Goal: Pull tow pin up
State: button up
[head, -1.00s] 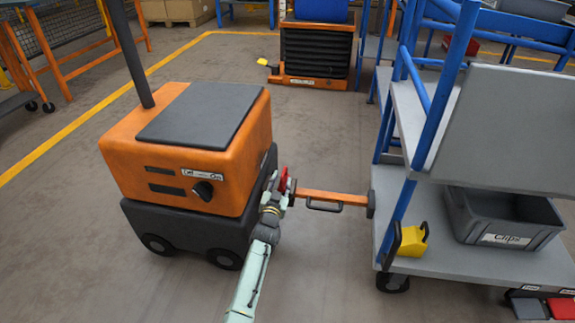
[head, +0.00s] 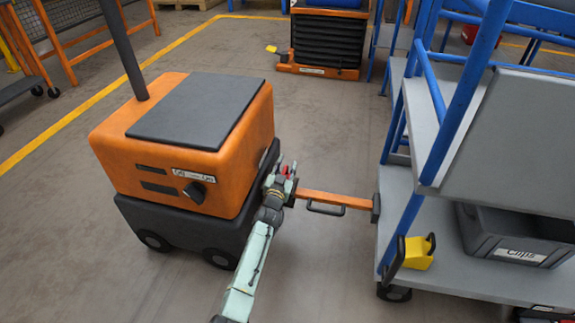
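The tow pin shows as a small red part (head: 285,171) at the left end of the orange tow bar (head: 335,200), beside the orange and black tugger (head: 205,140). My gripper (head: 281,170) is at the red part, with fingers around or right beside it. The fingers are too small and overlapped to tell whether they grip it. The bar runs right from the tugger to the blue and grey cart (head: 440,225) and has a black handle (head: 325,211) on its near side. The hole under the pin is hidden by my gripper.
A grey bin marked "Clips" (head: 515,240) and a yellow block with black parts (head: 416,254) are on the cart's lower shelf. A black and orange lift unit (head: 325,45) stands behind. The floor between tugger and cart is clear in front of the bar.

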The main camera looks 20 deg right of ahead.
jog(key=c, duration=0.7)
grip_shut()
jog(key=shift+a, duration=0.1)
